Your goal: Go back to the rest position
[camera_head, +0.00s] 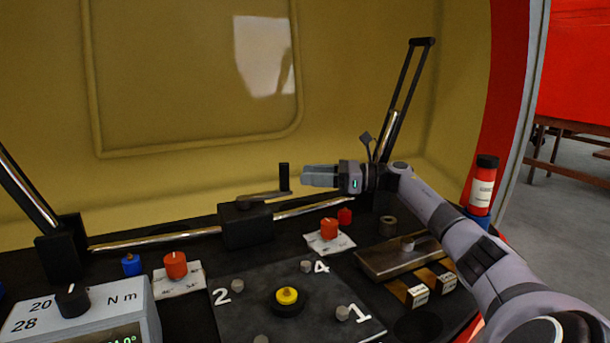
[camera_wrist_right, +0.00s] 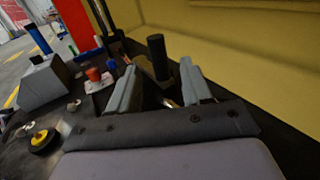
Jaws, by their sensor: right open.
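My right gripper (camera_head: 304,177) reaches in from the right over the dark console. In the head view its fingertips are just right of an upright black handle (camera_head: 284,177) on the lever of a black block (camera_head: 246,223). In the right wrist view the two grey fingers (camera_wrist_right: 158,66) are apart, with nothing held between them. The black handle (camera_wrist_right: 156,50) shows between and beyond the fingertips there; I cannot tell the exact gap. My left gripper is not in view.
A metal rail (camera_head: 160,238) runs along the console's back. A dark plate with a yellow-topped knob (camera_head: 287,297) lies in front. Red knobs (camera_head: 175,264), a torque box (camera_head: 85,318) and a red bottle (camera_head: 482,187) stand around. A black strut frame (camera_head: 408,85) rises behind my arm.

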